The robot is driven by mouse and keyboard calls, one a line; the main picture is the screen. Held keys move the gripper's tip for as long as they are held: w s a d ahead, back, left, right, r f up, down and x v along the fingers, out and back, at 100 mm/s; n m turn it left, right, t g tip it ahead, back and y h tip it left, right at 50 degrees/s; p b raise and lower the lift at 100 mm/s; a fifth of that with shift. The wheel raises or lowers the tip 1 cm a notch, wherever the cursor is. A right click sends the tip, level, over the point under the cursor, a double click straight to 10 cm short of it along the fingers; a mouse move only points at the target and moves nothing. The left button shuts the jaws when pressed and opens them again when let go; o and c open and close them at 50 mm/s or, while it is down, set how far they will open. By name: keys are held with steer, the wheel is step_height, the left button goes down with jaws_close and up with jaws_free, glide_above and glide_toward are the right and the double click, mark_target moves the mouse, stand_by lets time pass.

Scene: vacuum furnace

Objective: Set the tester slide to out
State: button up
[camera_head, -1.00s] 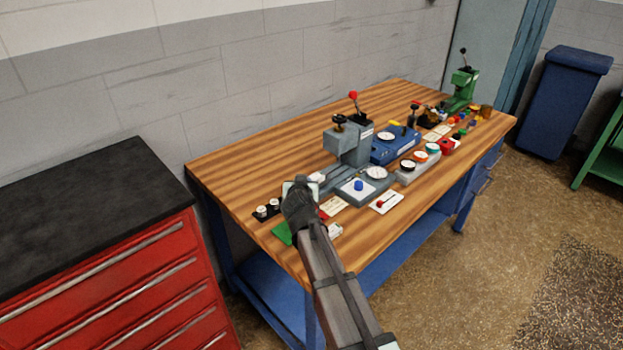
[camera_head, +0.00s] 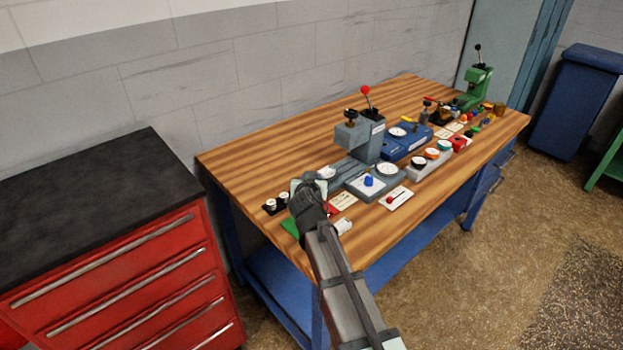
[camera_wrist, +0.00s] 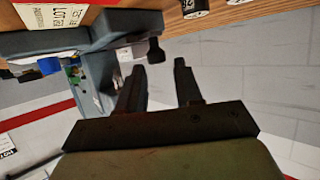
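The grey tester (camera_head: 372,140) stands on the wooden bench, with a dark knob on its head and a red-tipped lever. Its low grey slide section (camera_head: 350,172) reaches left toward my gripper (camera_head: 318,186). A pale round piece (camera_head: 326,172) sits near that left end. My arm partly hides this end, so the slide's exact position is unclear. In the wrist view my gripper (camera_wrist: 160,72) has its two dark fingers apart with nothing between them. The blue-grey tester body (camera_wrist: 95,50) shows there beyond the fingers, at upper left, with a small dark knob (camera_wrist: 155,50) near the fingertips.
A panel with a blue knob (camera_head: 368,181) and a white card with a red pin (camera_head: 396,198) lie right of my gripper. A blue device (camera_head: 405,140) and a green press (camera_head: 475,88) stand farther back. A red tool chest (camera_head: 120,270) is at left.

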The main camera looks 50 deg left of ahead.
steer(key=v, duration=1.1)
